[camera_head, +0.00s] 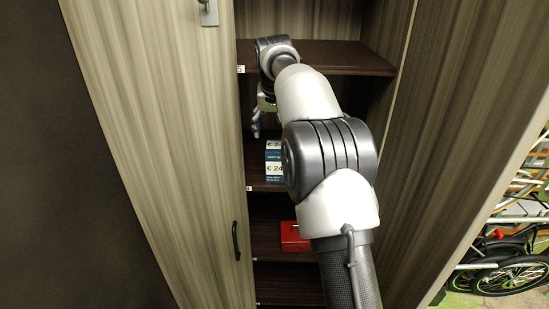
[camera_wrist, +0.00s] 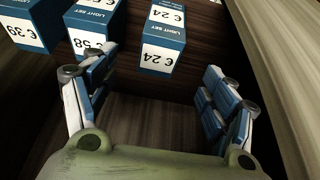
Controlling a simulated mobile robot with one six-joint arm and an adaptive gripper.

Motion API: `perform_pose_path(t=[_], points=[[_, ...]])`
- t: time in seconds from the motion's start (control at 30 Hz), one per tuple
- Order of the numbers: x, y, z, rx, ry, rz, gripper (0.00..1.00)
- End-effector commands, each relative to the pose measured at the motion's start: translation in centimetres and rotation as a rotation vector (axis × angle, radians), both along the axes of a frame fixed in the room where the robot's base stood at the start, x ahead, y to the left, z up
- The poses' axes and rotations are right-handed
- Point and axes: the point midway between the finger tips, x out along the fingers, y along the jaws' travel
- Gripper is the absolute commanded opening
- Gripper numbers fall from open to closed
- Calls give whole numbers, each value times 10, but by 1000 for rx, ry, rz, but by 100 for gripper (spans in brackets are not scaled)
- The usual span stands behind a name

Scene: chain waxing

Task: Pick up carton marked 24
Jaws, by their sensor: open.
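A blue-and-white carton marked 24 (camera_head: 275,170) stands on the middle shelf, left of my arm in the head view. In the wrist view this carton (camera_wrist: 163,52) is upright in the cupboard, beyond and between my fingertips, with its print upside down. In the head view my gripper (camera_head: 257,124) hangs above and in front of the carton, partly hidden by my arm.
Similar cartons marked 39 (camera_wrist: 28,34) and apparently 98 (camera_wrist: 92,40) stand beside it in the wrist view. The shelf above (camera_head: 325,57) is close to my wrist. A red box (camera_head: 293,238) sits on a lower shelf. Cupboard doors (camera_head: 165,110) flank the opening.

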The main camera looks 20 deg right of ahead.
Motion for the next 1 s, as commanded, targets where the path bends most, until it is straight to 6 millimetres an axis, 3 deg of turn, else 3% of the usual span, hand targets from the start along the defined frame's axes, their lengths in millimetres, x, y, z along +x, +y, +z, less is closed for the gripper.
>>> perform_pose_path(t=[0.1,0.4,0.67,1.0], points=[[9,-4,-28,1,5,0,78],[30,-12,-82,0,2,1,78],[38,-15,-100,0,1,1,78],[54,-21,-141,0,1,0,78]])
